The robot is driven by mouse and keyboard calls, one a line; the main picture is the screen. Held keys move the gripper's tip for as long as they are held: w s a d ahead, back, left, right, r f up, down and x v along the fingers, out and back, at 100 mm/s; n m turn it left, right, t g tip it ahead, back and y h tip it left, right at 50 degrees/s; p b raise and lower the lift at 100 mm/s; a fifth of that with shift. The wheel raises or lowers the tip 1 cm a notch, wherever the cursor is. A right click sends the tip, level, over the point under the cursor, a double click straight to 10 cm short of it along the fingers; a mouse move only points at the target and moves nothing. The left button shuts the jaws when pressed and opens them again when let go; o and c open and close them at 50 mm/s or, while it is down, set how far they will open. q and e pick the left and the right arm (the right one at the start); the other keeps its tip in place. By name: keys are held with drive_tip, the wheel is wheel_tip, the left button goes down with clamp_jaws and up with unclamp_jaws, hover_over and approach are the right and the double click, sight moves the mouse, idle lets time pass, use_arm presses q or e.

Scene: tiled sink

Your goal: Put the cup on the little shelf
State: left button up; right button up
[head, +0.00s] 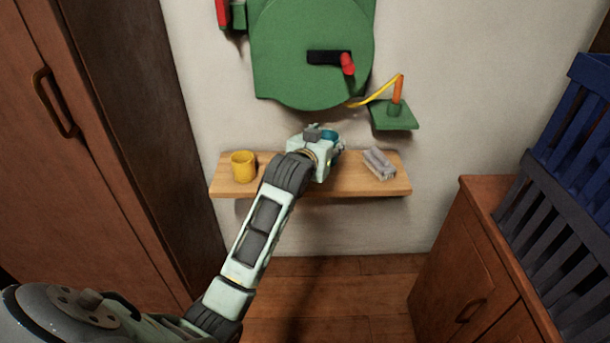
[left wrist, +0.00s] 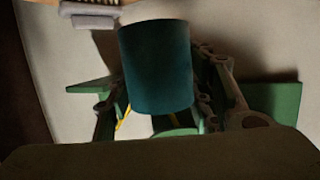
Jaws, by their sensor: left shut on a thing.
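A dark teal cup (left wrist: 155,65) is between the fingers of my left gripper in the left wrist view. In the head view my left gripper (head: 329,141) hides most of this cup, and only a bit of teal shows at its tip. The gripper is shut on the cup, in front of the wall and over the middle of the wooden shelf (head: 352,184) as seen from the head. I cannot tell how high above the shelf the cup is. A yellow cup (head: 243,167) stands on the shelf's left end. My right gripper is not in view.
A grey block-like object (head: 379,163) lies on the shelf's right part. Above hang a large green panel (head: 310,82) and a small green ledge (head: 395,119) with an orange peg. A tall brown cabinet (head: 85,120) stands left, a low wooden cabinet (head: 470,250) right.

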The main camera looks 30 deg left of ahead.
use_arm(q)
drive_tip(key=a+f, duration=0.2)
drive_tip(key=a, duration=0.1)
drive_tip(key=a+f+b, duration=0.1)
drive_tip(key=a+f, duration=0.1)
drive_tip(key=a, duration=0.2)
drive_tip(key=a+f+b, duration=0.1)
drive_tip(key=a+f, duration=0.1)
drive_tip(key=a, duration=0.2)
drive_tip(key=shift+w+a+f, duration=0.1)
drive_tip(key=shift+w+f, duration=0.05)
drive_tip(key=shift+f, duration=0.15)
drive_tip(key=shift+a+f, duration=0.1)
drive_tip(key=shift+f+b, duration=0.7)
drive_tip(key=shift+f, duration=1.2)
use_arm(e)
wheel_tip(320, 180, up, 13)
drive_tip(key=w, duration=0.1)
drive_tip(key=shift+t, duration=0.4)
use_arm(q)
drive_tip(key=shift+f, duration=0.15)
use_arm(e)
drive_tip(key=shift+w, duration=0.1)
use_arm(q)
drive_tip(key=o, duration=1.2)
drive_tip(key=shift+c, duration=0.2)
